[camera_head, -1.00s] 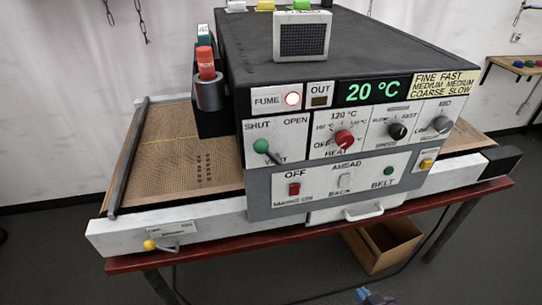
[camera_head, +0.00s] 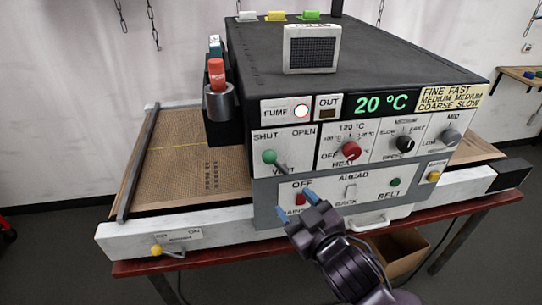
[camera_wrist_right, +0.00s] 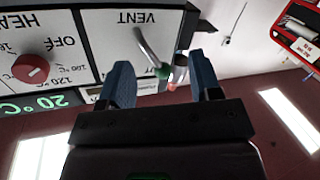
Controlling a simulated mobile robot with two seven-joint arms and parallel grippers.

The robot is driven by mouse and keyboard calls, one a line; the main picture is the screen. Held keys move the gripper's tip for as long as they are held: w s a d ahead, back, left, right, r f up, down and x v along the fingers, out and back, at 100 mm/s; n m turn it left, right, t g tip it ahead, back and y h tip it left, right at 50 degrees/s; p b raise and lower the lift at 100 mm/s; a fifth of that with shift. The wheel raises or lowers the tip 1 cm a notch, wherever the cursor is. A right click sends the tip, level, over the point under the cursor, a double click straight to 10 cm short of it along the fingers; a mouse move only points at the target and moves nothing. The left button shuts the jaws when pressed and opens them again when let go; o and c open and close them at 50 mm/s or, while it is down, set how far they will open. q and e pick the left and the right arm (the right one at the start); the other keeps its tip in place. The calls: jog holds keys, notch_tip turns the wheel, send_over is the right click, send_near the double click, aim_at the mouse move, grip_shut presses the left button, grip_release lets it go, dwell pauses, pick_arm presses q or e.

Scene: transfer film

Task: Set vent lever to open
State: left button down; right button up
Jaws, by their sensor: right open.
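The vent lever (camera_head: 277,162) is on the white panel marked SHUT and OPEN. Its green knob (camera_head: 269,157) points up and left, toward the SHUT side. My right gripper (camera_head: 299,206) is open and empty, with blue fingertips in front of the lower panel, below and right of the knob in the head view. In the right wrist view, which is upside down, the green knob (camera_wrist_right: 163,71) appears between the two fingers of my right gripper (camera_wrist_right: 163,78), apparently apart from them. My left gripper is not in view.
The red heat knob (camera_head: 350,149) sits right of the vent panel. Below are a red switch (camera_head: 300,198), a white belt switch and a green button (camera_head: 395,182). A red bottle (camera_head: 217,74) stands in a holder on the left side. A yellow-knobbed lever (camera_head: 157,250) is at lower left.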

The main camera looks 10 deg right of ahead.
send_near(273, 162)
jog(key=a+f, duration=0.1)
jog(key=a, duration=0.1)
jog(key=shift+m+t+h, duration=0.6)
jog(key=shift+m+h, duration=0.2)
jog(key=shift+m, duration=0.3)
jog(key=x, duration=0.3)
jog(key=p+x, duration=0.1)
jog(key=x, duration=0.6)
jog(key=shift+w+d+r+p, duration=0.25)
jog(key=shift+d+r+p, duration=0.05)
jog(key=shift+d, duration=0.05)
grip_shut()
